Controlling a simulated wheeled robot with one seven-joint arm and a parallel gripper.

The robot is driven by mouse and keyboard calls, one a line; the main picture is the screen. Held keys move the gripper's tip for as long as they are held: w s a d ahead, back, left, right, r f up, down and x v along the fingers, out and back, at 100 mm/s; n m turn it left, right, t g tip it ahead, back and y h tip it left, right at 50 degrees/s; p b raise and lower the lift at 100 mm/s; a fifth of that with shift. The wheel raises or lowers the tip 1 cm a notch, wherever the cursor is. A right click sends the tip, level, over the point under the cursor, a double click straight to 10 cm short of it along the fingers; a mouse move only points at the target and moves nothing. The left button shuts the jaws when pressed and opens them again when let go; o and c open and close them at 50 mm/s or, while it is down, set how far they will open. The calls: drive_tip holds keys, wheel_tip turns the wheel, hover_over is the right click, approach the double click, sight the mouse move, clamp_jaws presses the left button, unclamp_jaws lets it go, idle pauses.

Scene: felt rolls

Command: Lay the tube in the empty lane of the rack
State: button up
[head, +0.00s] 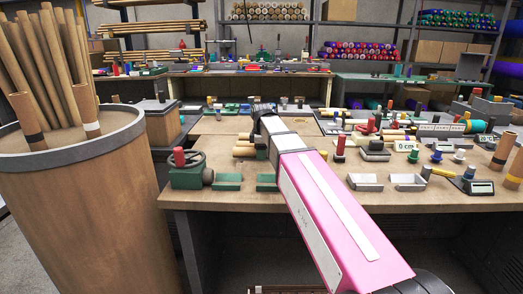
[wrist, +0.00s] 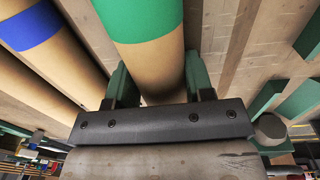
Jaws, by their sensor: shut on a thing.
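In the wrist view, a tan tube with a green band (wrist: 148,55) lies between the green-padded fingers of my gripper (wrist: 158,82), which is shut on it. A second tan tube with a blue band (wrist: 45,50) lies to its left, apart from the gripper. In the head view my gripper is beyond my pink arm, over the workbench, and its fingers are hidden. Tan tube ends (head: 244,149) show just left of my arm; I cannot tell which tubes they are. I cannot make out the rack or its empty lane clearly.
The workbench (head: 225,200) carries a green vice (head: 188,172), green blocks (head: 228,182) and metal trays (head: 365,182). Many small tools crowd its right side. A drum of long tubes (head: 75,165) stands at the left. Green blocks (wrist: 266,98) also lie right of the gripper in the wrist view.

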drive_tip(key=shift+f, duration=0.2)
idle(0.5)
drive_tip(key=o, duration=1.2)
drive_tip(key=shift+o, duration=0.4)
drive_tip(key=shift+s, duration=0.1)
drive_tip(key=shift+s+f, duration=0.1)
drive_tip(key=shift+s, duration=0.1)
drive_tip(key=shift+c, duration=0.4)
drive_tip(key=shift+o, duration=0.4)
drive_tip(key=shift+r, duration=0.6)
wheel_tip(320, 180, up, 10)
drive_tip(key=shift+f, duration=0.1)
